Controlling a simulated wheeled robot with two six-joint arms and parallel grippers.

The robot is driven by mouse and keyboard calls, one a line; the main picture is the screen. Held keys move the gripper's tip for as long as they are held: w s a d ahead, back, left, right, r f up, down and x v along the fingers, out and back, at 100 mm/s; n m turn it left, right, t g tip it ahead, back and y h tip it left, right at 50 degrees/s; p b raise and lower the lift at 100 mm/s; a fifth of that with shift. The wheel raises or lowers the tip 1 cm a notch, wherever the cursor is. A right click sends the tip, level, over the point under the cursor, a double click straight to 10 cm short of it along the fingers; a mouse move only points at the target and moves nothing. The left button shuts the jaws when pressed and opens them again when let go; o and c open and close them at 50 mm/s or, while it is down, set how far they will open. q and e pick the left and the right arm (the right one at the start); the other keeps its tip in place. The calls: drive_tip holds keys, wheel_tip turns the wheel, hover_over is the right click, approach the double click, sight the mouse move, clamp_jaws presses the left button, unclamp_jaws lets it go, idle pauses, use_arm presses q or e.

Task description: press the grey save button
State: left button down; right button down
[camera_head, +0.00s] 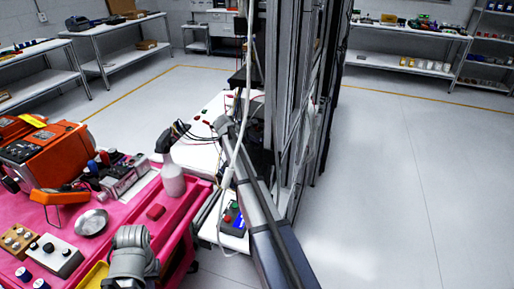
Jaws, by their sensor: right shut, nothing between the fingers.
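My right arm reaches up from the bottom, and its narrow far end, my right gripper (222,126), is over a white surface (203,156). The gripper looks shut and holds nothing; its fingers are too small to see clearly. Small red and green spots show on the white surface beside it. A small dark device (233,217) with a green and a red control lies nearer, left of my arm. I cannot make out a grey save button; it is too small or hidden. My left gripper is not in view; a grey jointed part at the lower left may be my left arm.
A tall metal frame (287,90) with hanging cables stands just right of the gripper. The floor on the right is clear.

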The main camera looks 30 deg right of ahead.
sight(255, 147)
drive_tip(key=shift+f, duration=0.2)
idle(0.3)
drive_tip(key=shift+r, duration=0.1)
drive_tip(key=shift+r+p, duration=0.45)
drive_tip(key=shift+r, duration=0.15)
wheel_tip(255, 147, up, 6)
drive_tip(key=p, duration=0.6)
idle(0.3)
idle(0.4)
